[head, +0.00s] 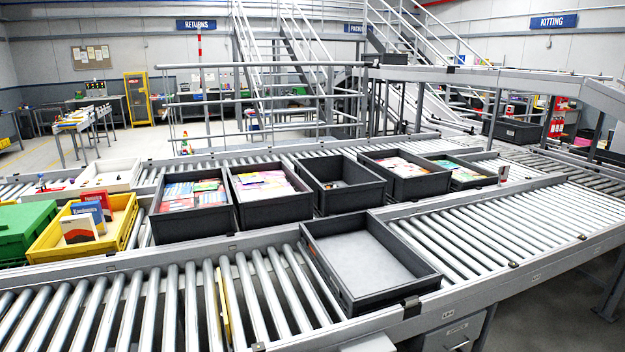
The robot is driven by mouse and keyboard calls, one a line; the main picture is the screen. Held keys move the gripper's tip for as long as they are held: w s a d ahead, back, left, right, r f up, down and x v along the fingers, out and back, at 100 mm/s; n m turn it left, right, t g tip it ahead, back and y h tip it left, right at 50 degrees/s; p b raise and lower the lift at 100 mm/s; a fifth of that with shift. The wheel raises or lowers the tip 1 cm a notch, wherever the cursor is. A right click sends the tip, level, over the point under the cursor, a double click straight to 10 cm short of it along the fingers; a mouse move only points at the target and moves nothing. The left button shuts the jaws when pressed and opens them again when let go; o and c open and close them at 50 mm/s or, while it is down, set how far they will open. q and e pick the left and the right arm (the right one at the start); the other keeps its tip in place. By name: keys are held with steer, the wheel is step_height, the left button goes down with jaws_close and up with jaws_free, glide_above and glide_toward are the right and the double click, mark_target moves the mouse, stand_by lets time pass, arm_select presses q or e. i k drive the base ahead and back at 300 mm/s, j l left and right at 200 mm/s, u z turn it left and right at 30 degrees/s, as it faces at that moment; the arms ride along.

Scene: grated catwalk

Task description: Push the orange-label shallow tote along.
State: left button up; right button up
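A dark grey shallow tote (385,295) sits on the near roller conveyor (170,305), right of the middle of the head view. It is empty, with a pale grey floor, and lies at a slant near the conveyor's front rail. Neither of my grippers is in view.
Behind it, a second conveyor line holds several dark totes (275,208), a yellow crate (100,250) with boxes and a green bin (25,232). Bare rollers lie left and right of the near tote. A yellow strip (225,305) lies between rollers at left.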

mark_target(357, 267)
steer(key=u, duration=0.25)
steer(key=i+l+u, duration=0.25)
steer(key=l+u, duration=0.25)
steer(key=i+l+u, duration=0.25)
steer(key=l, duration=0.15)
steer(key=l+u, duration=0.3)
steer(key=i+l, duration=0.15)
steer(key=l, duration=0.6)
steer(key=i+l+u, duration=0.1)
steer(key=l, duration=0.65)
steer(key=i+l, duration=0.1)
steer(key=l, duration=0.65)
steer(key=i+l+u, duration=0.1)
steer(key=l, duration=0.65)
